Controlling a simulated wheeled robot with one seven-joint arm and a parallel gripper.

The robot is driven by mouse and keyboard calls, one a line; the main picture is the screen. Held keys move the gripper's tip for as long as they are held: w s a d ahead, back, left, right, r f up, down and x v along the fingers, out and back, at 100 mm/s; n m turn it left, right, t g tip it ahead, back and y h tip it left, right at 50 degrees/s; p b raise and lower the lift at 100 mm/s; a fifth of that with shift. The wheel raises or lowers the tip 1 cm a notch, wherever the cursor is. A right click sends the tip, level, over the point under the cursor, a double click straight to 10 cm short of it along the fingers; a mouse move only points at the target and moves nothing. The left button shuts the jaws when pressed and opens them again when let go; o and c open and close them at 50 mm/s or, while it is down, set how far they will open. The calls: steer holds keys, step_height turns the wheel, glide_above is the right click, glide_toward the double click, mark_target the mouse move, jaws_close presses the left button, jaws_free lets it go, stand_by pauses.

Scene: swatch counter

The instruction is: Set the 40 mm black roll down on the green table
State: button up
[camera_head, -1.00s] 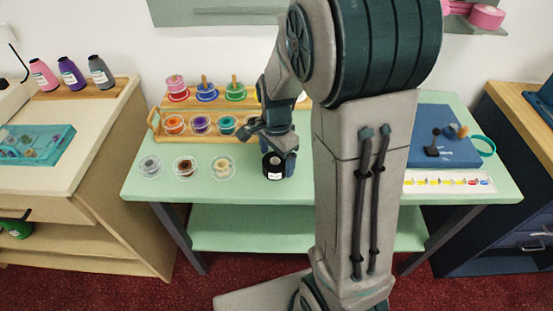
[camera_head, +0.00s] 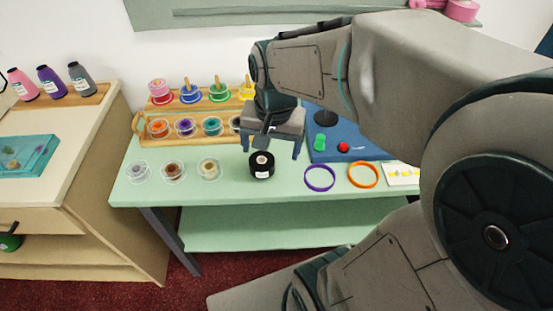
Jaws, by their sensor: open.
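My gripper (camera_head: 271,148) is above and just behind the roll, fingers pointing down and spread apart. It is open and holds nothing that I can see. The roll stands clear of the fingers.
Three clear spools (camera_head: 173,171) stand left of the roll. A wooden rack (camera_head: 138,124) of colored spools is behind. A purple ring (camera_head: 320,178) and an orange ring (camera_head: 363,174) lie to the right, before a blue mat (camera_head: 322,155). My arm hides the table's right end.

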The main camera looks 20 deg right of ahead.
steer(key=s+n, duration=0.3)
steer(key=n, duration=0.1)
steer(key=s+n+t, duration=0.1)
steer(key=s, duration=0.1)
steer(key=shift+s+a+f+n, duration=0.15)
steer(key=shift+s+f+n, duration=0.15)
steer(key=shift+n, duration=0.1)
steer(key=shift+r, duration=0.1)
